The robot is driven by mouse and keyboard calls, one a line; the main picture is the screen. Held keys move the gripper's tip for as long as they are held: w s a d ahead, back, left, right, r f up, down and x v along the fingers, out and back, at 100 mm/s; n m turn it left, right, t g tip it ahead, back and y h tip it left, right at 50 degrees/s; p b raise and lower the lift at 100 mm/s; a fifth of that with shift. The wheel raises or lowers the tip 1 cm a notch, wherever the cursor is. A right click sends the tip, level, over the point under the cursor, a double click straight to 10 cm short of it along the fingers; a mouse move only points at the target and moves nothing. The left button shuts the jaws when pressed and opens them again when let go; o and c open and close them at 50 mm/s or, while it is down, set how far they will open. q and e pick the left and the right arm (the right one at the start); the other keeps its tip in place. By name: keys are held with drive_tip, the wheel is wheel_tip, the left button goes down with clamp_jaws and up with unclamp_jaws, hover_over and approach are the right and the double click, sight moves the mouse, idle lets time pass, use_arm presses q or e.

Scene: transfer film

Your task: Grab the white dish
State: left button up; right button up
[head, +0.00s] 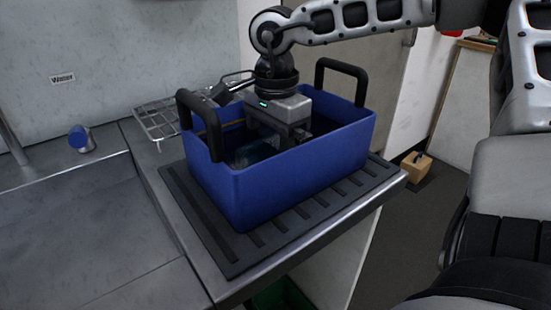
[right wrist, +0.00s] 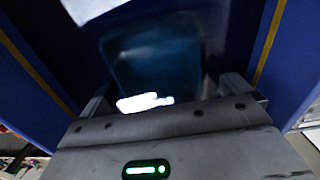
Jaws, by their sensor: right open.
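My right gripper (head: 275,138) reaches down into a blue bin (head: 300,180) with black handles. In the right wrist view its fingers (right wrist: 165,92) are spread apart, one on each side. A dark, see-through, rounded rectangular piece (right wrist: 155,58) lies between and beyond the fingers, with a bright white patch (right wrist: 145,102) at its near edge. In the head view a clear, glassy shape (head: 250,152) shows inside the bin beside the gripper. I cannot clearly make out a white dish; the bin wall and gripper hide much of the inside. My left gripper is out of view.
The bin stands on a dark ribbed mat (head: 225,240) on a steel counter (head: 140,150). A wire rack (head: 157,122) lies behind it, and a sink basin (head: 75,230) is at left. A small wooden box (head: 416,167) sits on the floor at right. The bin walls close in around the gripper.

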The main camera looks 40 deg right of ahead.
drive_tip(key=shift+c, duration=0.3)
drive_tip(key=c, duration=0.9)
drive_tip(key=shift+o, duration=0.2)
drive_tip(key=shift+r, duration=0.2)
